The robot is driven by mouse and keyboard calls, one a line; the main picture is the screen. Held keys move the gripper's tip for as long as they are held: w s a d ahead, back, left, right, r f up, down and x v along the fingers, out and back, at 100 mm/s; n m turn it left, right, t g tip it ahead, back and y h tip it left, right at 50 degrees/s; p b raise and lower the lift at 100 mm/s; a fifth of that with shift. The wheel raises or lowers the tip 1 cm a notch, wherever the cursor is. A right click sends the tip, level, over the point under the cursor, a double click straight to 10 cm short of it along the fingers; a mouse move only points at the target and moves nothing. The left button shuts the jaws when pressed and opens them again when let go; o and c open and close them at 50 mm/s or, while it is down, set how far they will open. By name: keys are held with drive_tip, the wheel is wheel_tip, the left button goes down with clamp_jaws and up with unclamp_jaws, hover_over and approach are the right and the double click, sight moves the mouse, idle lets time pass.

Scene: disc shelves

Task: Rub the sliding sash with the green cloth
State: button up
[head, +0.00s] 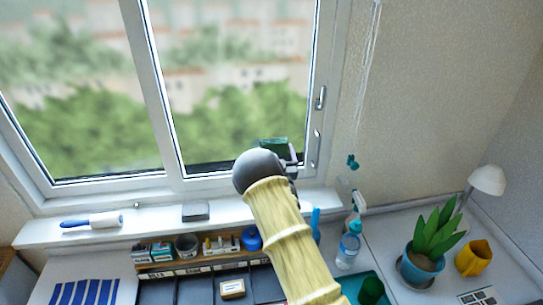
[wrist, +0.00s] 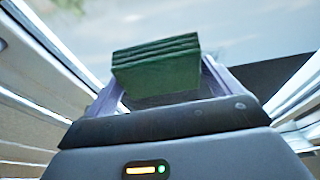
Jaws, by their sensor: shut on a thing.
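The green cloth (head: 273,144) is a dark green folded pad at the lower right of the window. It also shows in the wrist view (wrist: 156,65), between the two fingers. My gripper (head: 291,154) is shut on it and holds it up in front of the glass. The right-hand window sash (head: 323,55), which I take for the sliding sash, has a white frame and handles on its right side. The cloth is near its lower right corner. I cannot tell whether the cloth touches the glass. My arm hides part of the lower frame.
On the white sill (head: 150,217) lie a blue-handled roller (head: 92,221) and a grey block (head: 196,211). Below stands a rack of small items. To the right are a spray bottle (head: 357,204), a blue-capped bottle (head: 348,246), a potted plant (head: 433,235), a yellow cup (head: 473,259) and a lamp (head: 487,180).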

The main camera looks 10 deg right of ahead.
drive_tip(key=shift+d+b, duration=0.35)
drive_tip(key=shift+d, duration=0.75)
drive_tip(key=shift+f+b, duration=0.1)
drive_tip(key=shift+b, duration=0.4)
drive_tip(key=shift+a, duration=0.1)
drive_tip(key=shift+a, duration=0.1)
drive_tip(key=shift+a+b, duration=0.85)
drive_tip(key=shift+a, duration=0.8)
drive_tip(key=shift+a+r+b, duration=0.2)
drive_tip(key=shift+a+b, duration=0.7)
drive_tip(key=shift+a, duration=0.85)
